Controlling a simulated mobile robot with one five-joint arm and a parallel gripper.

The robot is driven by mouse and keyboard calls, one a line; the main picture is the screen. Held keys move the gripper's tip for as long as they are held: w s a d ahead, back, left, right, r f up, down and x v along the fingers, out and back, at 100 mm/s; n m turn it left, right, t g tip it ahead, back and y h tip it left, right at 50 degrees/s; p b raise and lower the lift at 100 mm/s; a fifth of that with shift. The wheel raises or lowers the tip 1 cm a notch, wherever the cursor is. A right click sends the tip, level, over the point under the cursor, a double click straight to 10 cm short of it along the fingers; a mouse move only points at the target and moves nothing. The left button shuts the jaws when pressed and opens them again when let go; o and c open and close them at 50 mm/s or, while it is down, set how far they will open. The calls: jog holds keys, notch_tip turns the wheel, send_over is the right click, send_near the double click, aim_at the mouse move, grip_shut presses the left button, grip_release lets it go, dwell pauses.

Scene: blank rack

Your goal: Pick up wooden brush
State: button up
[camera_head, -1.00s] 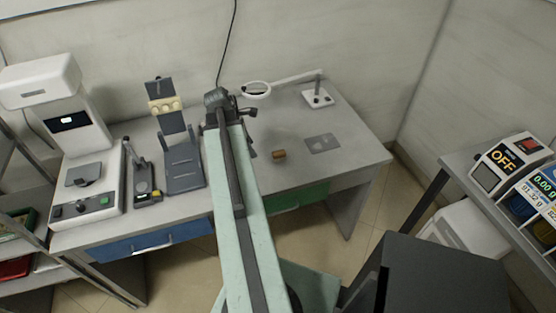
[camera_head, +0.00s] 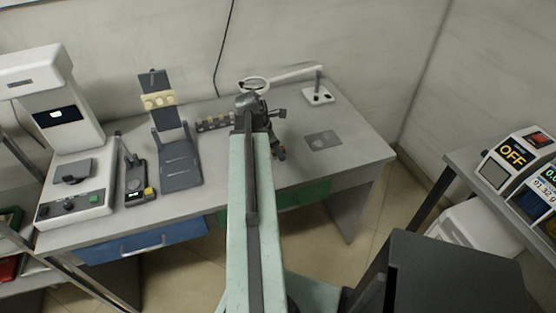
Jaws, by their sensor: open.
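My arm reaches out over the grey desk (camera_head: 352,166). My gripper (camera_head: 279,153) points down at the desk's front middle part, just right of my arm's end; its fingers are small and dark here. The small brown block-like thing, likely the wooden brush, is hidden or nearly hidden behind my gripper. I cannot tell whether the fingers touch it. My gripper is open.
A grey plate (camera_head: 322,140) lies to the right, with a white-based stand (camera_head: 318,95) behind it. A row of small parts (camera_head: 214,122), a grey stand (camera_head: 178,163) and a white instrument (camera_head: 75,190) are left. A shelf with devices (camera_head: 515,160) is far right.

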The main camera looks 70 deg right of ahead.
jog(key=shift+s+d+f, duration=0.1)
jog(key=shift+s+f, duration=0.05)
jog(key=shift+f, duration=0.55)
jog(key=shift+r, duration=0.2)
grip_shut()
jog(key=shift+r, duration=0.1)
notch_tip(320, 180, up, 10)
jog(key=p, duration=1)
